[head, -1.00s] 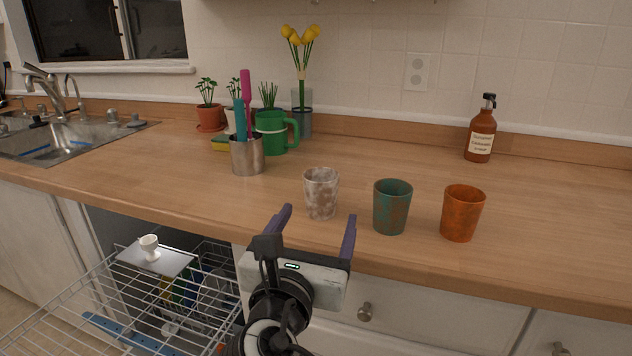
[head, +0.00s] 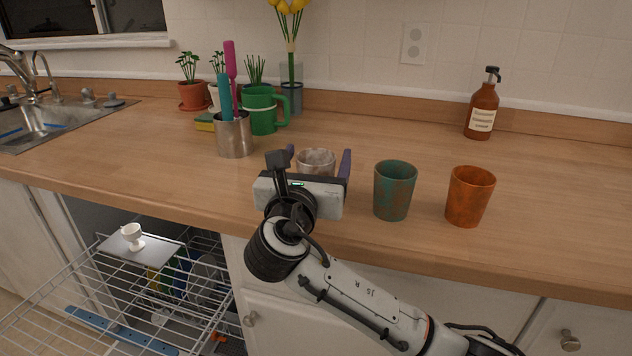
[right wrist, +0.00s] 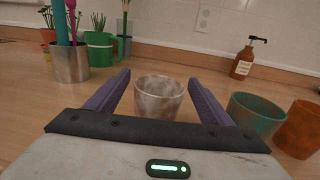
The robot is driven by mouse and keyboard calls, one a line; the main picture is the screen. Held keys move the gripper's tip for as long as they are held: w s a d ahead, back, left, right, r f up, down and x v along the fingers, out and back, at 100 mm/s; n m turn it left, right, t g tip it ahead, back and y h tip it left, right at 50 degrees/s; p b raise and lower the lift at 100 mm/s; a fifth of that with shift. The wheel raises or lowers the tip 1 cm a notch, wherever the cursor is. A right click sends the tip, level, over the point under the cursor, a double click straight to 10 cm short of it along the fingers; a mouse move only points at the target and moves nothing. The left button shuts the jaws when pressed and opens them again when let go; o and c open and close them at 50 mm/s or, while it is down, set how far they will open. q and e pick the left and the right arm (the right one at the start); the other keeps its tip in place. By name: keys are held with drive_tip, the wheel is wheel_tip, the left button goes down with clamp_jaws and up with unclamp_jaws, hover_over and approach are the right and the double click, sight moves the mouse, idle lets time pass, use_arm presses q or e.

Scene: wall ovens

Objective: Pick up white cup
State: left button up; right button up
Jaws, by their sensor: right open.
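The white cup (head: 316,161), mottled with brownish stains, stands upright on the wooden counter. In the head view my right gripper hides most of it and only its rim shows. My right gripper (head: 318,160) is open, with one purple finger on each side of the cup. In the right wrist view the cup (right wrist: 159,97) stands between the fingers of the right gripper (right wrist: 160,85), with visible gaps on both sides. I cannot tell exactly how deep it sits between them. My left gripper is not in view.
A teal cup (head: 394,190) and an orange cup (head: 469,196) stand close by on the right. A metal utensil holder (head: 233,135) and green mug (head: 262,110) stand behind left. A brown bottle (head: 482,108) is at the back. An open dishwasher rack (head: 60,290) is below left.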

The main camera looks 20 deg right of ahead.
drive_tip(key=shift+w, duration=0.15)
drive_tip(key=shift+c, duration=0.3)
drive_tip(key=c, duration=1)
